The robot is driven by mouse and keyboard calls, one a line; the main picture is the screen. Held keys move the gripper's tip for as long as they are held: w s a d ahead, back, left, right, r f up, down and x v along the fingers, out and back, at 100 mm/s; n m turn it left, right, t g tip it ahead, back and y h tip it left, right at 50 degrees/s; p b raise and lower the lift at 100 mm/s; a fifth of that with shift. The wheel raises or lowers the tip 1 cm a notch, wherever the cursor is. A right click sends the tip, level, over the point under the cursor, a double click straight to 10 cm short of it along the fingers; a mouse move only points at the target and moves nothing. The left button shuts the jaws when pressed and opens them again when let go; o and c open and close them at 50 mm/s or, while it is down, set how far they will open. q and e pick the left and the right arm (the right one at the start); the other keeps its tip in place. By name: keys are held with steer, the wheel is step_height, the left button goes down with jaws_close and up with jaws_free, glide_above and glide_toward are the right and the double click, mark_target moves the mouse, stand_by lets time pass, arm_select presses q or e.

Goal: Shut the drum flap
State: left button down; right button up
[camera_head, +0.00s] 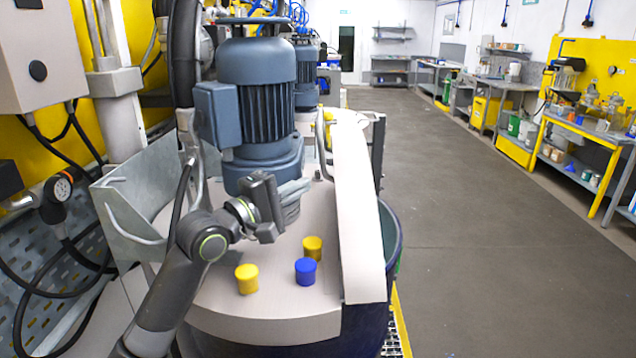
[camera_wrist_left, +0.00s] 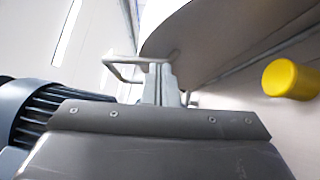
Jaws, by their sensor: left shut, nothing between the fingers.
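The drum flap (camera_head: 356,220) is a long pale panel along the right side of the drum lid (camera_head: 215,300). It appears raised, with the dark drum's rim (camera_head: 389,235) showing to its right. A bent metal handle (camera_head: 328,135) shows at the flap's far left side. My left gripper (camera_head: 296,197) is over the lid, left of the flap and apart from it, in front of the motor. In the left wrist view its shut, empty fingers (camera_wrist_left: 163,88) are near a metal loop handle (camera_wrist_left: 125,64); contact is unclear. My right gripper is not in view.
A blue-grey motor (camera_head: 258,95) stands on the lid. Two yellow caps (camera_head: 246,279) (camera_head: 313,247) and a blue cap (camera_head: 306,271) sit on the lid near my left gripper. A grey bracket (camera_head: 140,205) is at left. The floor aisle at right is clear.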

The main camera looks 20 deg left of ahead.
mark_target(344, 165)
arm_select(q)
steer(key=shift+w+d+r+p, duration=0.1)
steer(key=shift+w+d+p, duration=0.1)
steer(key=shift+d, duration=0.45)
steer(key=shift+w+d+r+p, duration=0.1)
steer(key=shift+w+d+p, duration=0.1)
steer(key=shift+d, duration=0.45)
steer(key=shift+w+d+p, duration=0.15)
steer(key=shift+d+p, duration=0.05)
steer(key=shift+d, duration=0.45)
